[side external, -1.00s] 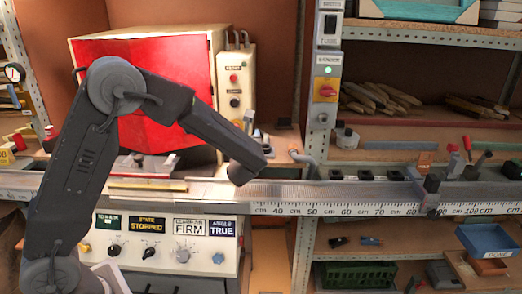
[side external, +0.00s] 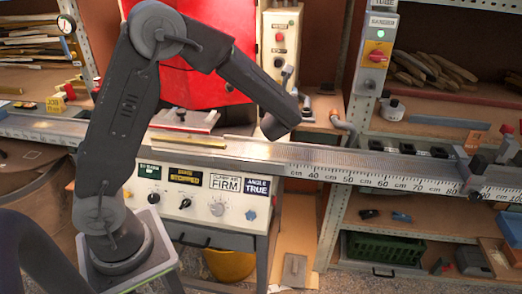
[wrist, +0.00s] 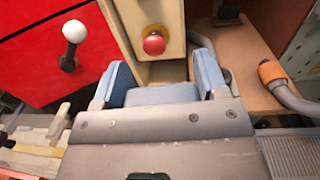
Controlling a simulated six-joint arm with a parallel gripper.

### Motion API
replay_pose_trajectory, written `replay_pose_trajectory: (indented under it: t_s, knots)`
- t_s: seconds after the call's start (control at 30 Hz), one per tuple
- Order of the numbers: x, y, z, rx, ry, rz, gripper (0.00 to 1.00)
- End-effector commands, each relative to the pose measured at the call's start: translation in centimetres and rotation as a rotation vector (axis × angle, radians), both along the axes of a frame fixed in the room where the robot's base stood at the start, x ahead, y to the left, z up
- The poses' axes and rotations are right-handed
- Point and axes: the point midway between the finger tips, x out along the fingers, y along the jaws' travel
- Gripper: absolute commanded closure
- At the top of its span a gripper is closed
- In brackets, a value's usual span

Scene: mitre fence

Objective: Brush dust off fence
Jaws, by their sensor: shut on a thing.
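The fence (side external: 345,168) is a long metal rail with a centimetre scale along its front edge. It runs across the side view, and a ribbed metal surface (wrist: 292,156) shows at the lower right in the wrist view. My gripper (wrist: 163,76) has two blue-padded fingers, with a blue-grey piece (wrist: 162,95) between them. I cannot tell whether this piece is a brush. In the side view the end of my arm hangs above the fence, left of the 40 cm mark, and hides the fingertips. I cannot make out dust or bristles.
The red machine housing (side external: 200,78) and a post with a red button (wrist: 154,43) stand behind the fence. A bent pipe with an orange sleeve (wrist: 271,71) is at the right. A stop block (side external: 482,165) sits on the fence further right. The control panel (side external: 200,195) is below.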

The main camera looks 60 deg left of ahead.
Motion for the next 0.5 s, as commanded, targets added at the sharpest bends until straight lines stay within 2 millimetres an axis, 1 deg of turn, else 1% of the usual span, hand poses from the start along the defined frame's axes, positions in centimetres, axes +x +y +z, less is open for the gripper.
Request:
replay_pose_trajectory:
  t_s: [0.07,0.17,0.27,0.3,0.4,0.5]
  knots:
    - [-0.2,0.2,-0.1,-0.002,-0.004,0.020,0.56]
    - [-1.1,1.2,-0.8,-0.007,-0.014,0.114,0.56]
    - [-3.0,2.7,-1.9,-0.014,-0.026,0.282,0.56]
    - [-3.9,3.2,-2.4,-0.014,-0.029,0.357,0.56]
    - [-6.1,4.0,-3.6,-0.012,-0.025,0.532,0.56]
    - [-8.0,4.3,-4.4,-0.006,-0.015,0.671,0.56]
